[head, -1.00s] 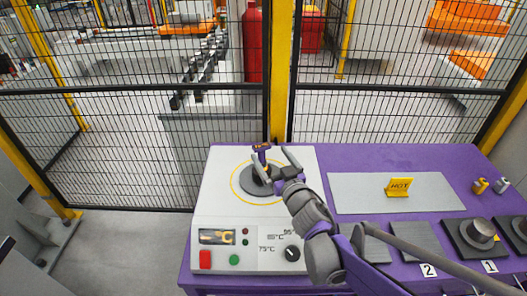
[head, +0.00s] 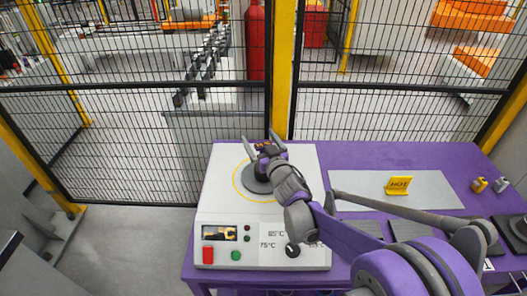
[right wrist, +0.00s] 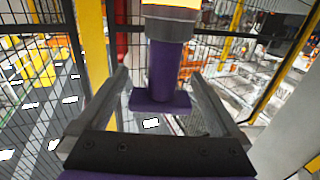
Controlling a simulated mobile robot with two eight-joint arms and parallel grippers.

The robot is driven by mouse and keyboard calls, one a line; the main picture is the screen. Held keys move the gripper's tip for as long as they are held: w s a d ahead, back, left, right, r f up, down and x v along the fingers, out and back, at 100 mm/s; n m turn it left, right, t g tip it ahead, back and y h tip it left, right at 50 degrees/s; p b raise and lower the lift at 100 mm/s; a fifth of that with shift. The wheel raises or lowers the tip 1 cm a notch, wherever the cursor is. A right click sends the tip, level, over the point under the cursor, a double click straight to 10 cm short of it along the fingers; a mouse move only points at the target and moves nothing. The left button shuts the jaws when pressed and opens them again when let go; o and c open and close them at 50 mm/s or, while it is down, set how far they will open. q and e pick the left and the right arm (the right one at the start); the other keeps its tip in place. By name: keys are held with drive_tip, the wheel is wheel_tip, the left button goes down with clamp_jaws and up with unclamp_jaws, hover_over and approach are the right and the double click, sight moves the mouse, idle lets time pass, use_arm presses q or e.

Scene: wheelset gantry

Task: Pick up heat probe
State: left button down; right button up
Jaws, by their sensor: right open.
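The heat probe appears in the right wrist view as a purple upright body (right wrist: 165,75) with a grey collar, an orange top and a wide purple foot. In the head view it is mostly hidden behind my right gripper (head: 259,139), over the dark round plate (head: 256,182) of the white heater (head: 221,195). My right gripper is open. In the right wrist view its two fingers (right wrist: 158,78) lie on either side of the probe, with visible gaps. I cannot tell how deep the probe sits between them. My left gripper is not in view.
The heater has a display and red and green buttons at its front. On the purple table (head: 440,160), a grey plate (head: 365,190) carries a yellow HOT sign (head: 399,186). Small brass parts (head: 479,185) lie at the right. A mesh fence (head: 380,115) stands behind.

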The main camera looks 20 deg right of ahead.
clamp_jaws()
idle(0.3)
